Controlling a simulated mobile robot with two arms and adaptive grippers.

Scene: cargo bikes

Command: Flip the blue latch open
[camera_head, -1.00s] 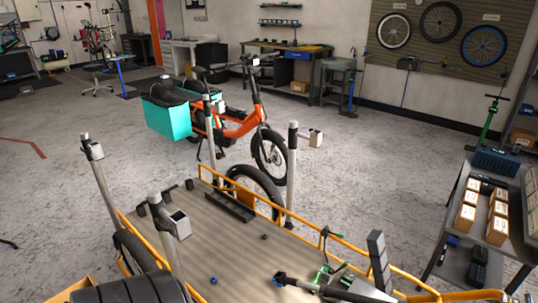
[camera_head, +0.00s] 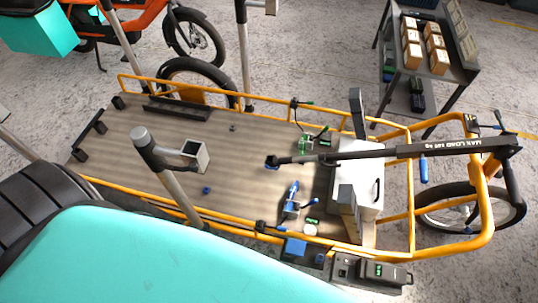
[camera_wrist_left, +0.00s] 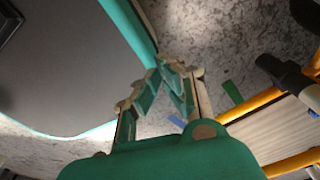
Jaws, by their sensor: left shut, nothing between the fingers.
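Several blue parts show in the head view, and I cannot tell for certain which is the latch. A blue-handled clamp-like part (camera_head: 293,190) stands on the wooden deck, a blue block (camera_head: 295,247) sits at the near orange rail, and a blue grip (camera_head: 423,168) hangs at the right of the frame. My left gripper (camera_wrist_left: 170,66) is shut and empty in the left wrist view, its fingertips together over the grey floor. It is beside the orange rail (camera_wrist_left: 262,100), apart from it. A small blue piece (camera_wrist_left: 177,121) shows partly behind its fingers. My right gripper is not in view.
The cargo bike's deck (camera_head: 150,135) has grey posts around it. A black bar (camera_head: 400,150) crosses above a white box (camera_head: 355,165). A large teal surface (camera_head: 170,260) fills the lower left. A cart with cartons (camera_head: 411,55) stands behind, with bare floor between.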

